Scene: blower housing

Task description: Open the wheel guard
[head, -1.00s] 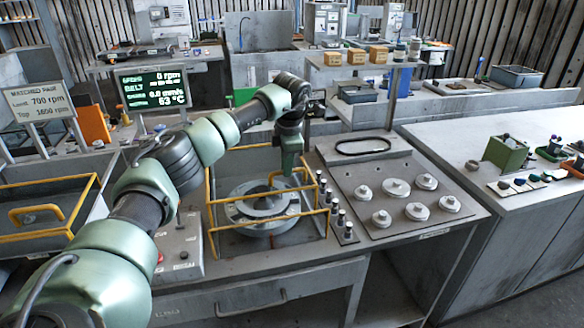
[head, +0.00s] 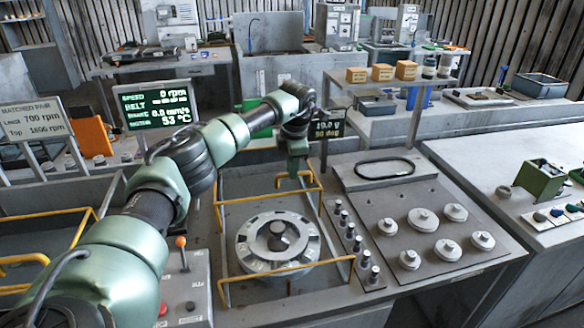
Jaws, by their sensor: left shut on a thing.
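The wheel guard (head: 218,232) is a yellow bar frame at the wheel's bay in the bench. One bar crosses behind the wheel and another runs low across its front. The round grey wheel (head: 250,245) with a dark hub lies in the bay, its face largely uncovered. My left gripper (head: 294,174) points down behind the wheel and is shut on a yellow bar at the guard's back part. The fingertips are small, so the exact contact is hard to see. My right gripper is out of view.
A panel with several round knobs (head: 422,219) lies right of the wheel, beside a row of small pegs (head: 350,231). A lever (head: 182,250) and red button stand left. A screen (head: 155,108) reads 0 rpm. Another yellow-barred bay (head: 45,218) is at far left.

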